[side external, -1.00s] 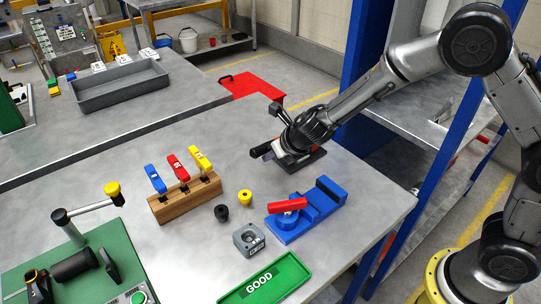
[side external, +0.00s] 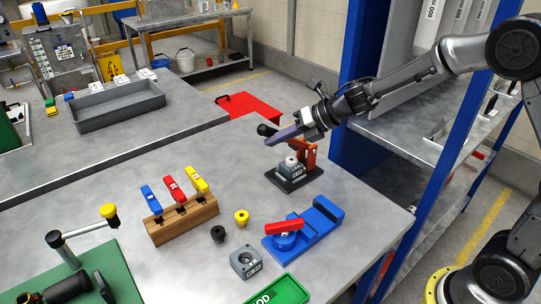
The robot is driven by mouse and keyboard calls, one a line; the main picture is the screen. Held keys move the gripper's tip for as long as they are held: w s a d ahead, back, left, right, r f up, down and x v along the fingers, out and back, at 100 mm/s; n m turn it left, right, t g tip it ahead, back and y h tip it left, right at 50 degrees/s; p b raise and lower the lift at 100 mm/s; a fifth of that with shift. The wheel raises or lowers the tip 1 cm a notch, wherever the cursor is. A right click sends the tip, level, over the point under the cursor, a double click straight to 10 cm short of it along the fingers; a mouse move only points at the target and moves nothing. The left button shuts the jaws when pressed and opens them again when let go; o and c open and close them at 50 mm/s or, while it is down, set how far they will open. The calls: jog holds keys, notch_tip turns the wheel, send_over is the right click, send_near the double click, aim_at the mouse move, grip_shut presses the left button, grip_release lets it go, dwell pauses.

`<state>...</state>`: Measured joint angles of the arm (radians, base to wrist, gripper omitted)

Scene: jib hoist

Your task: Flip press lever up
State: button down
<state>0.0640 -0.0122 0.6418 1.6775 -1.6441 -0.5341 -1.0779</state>
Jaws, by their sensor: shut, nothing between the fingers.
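The press (side external: 309,153) stands near the far right of the table, with an orange-red upright frame on a dark base plate (side external: 283,184). A grey block (side external: 291,171) with a light round top sits on the base under the frame. The lever's black knob (side external: 267,130) shows just left of my gripper, raised above the block; most of the lever arm is hidden behind the gripper. My gripper (side external: 275,138) is shut and empty, pointing left, its fingers beside the knob and above the block. I cannot tell whether the fingers touch the lever.
A blue fixture (side external: 318,222) with a red handle (side external: 285,227) stands in front of the press. A wooden block (side external: 183,220) with coloured levers stands left. A grey part (side external: 245,261) and a green tray (side external: 281,292) are nearer. A blue shelf post (side external: 364,80) rises behind right.

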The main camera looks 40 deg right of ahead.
jog(key=d+r+m+t+y, duration=0.2)
jog(key=d+r+m+y, duration=0.1)
jog(key=d, duration=0.5)
jog(key=d+r+m+t+y, duration=0.1)
jog(key=d+r+m+y, duration=0.2)
jog(key=d+y, duration=0.2)
jog(key=shift+d+r+t, duration=0.35)
jog(key=shift+d+t, duration=0.05)
jog(key=shift+d, duration=1.45)
jog(key=shift+d, duration=0.1)
jog(key=v, duration=0.5)
notch_tip(320, 180, up, 7)
jog(key=shift+a, duration=0.4)
